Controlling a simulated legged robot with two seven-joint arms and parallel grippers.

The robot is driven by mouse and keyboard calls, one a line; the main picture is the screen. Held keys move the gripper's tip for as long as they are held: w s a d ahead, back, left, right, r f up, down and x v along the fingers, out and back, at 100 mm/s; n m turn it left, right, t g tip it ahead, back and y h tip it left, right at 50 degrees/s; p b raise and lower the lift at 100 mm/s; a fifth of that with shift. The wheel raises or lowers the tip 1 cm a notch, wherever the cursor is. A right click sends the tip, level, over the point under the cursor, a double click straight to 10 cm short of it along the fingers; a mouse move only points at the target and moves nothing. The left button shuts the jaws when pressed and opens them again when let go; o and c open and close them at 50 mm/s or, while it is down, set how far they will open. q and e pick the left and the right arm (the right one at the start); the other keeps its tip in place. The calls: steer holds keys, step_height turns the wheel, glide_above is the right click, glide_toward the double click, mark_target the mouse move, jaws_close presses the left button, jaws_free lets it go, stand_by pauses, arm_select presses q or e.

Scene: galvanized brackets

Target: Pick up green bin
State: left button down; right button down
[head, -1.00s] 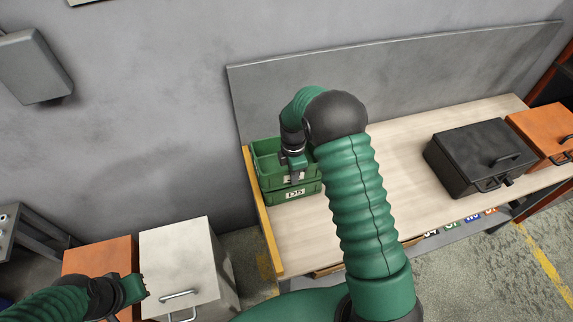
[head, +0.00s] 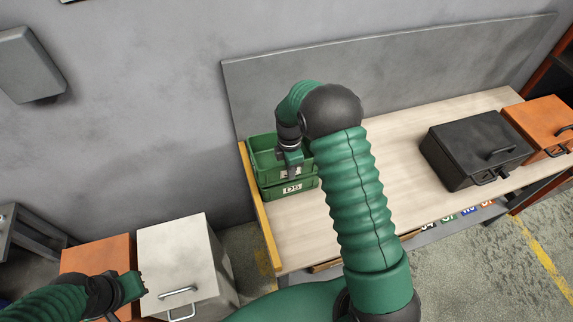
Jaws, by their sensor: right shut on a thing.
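Two green bins are stacked at the left end of the workbench, against its yellow end edge. The upper green bin (head: 263,163) sits on or just above the lower green bin (head: 276,190), which has a white label on its front. My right gripper (head: 291,172) points down at the front wall of the upper bin and is shut on it; the fingertips are partly hidden by my wrist. My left gripper (head: 141,285) is at the lower left, in front of the orange and white boxes and away from the bins. Its fingers are too small to tell open from shut.
The workbench (head: 400,150) has clear wood between the bins and a black case (head: 475,150). An orange case (head: 541,125) is at the right end. A grey back panel (head: 390,75) stands behind. A white box (head: 180,260) stands on the left.

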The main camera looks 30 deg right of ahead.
steer(key=shift+w+r, duration=0.1)
steer(key=shift+r, duration=0.4)
step_height(320, 180, up, 2)
steer(key=shift+r+b, duration=0.2)
steer(key=shift+b, duration=0.45)
steer(key=s+a+r+b, duration=0.1)
steer(key=s+a+b, duration=0.1)
steer(key=s+a, duration=0.35)
steer(key=s+a+b, duration=0.2)
steer(key=s, duration=0.7)
steer(key=shift+t+h, duration=0.3)
steer(key=shift+h, duration=0.1)
steer(key=w+d+p, duration=0.1)
steer(key=w+d, duration=0.1)
steer(key=w, duration=0.2)
steer(key=w+d+p, duration=0.1)
steer(key=w+d, duration=0.2)
steer(key=w, duration=0.2)
steer(key=w+d+f+p, duration=0.1)
steer(key=w+d, duration=0.2)
steer(key=w, duration=0.2)
steer(key=shift+d+f, duration=0.15)
steer(key=shift+f, duration=0.1)
step_height(320, 180, down, 3)
steer(key=shift+r+p, duration=0.2)
steer(key=shift+p, duration=0.45)
steer(key=shift+f+b, duration=0.35)
steer(key=shift+f, duration=0.5)
steer(key=c, duration=1.6)
jaws_free()
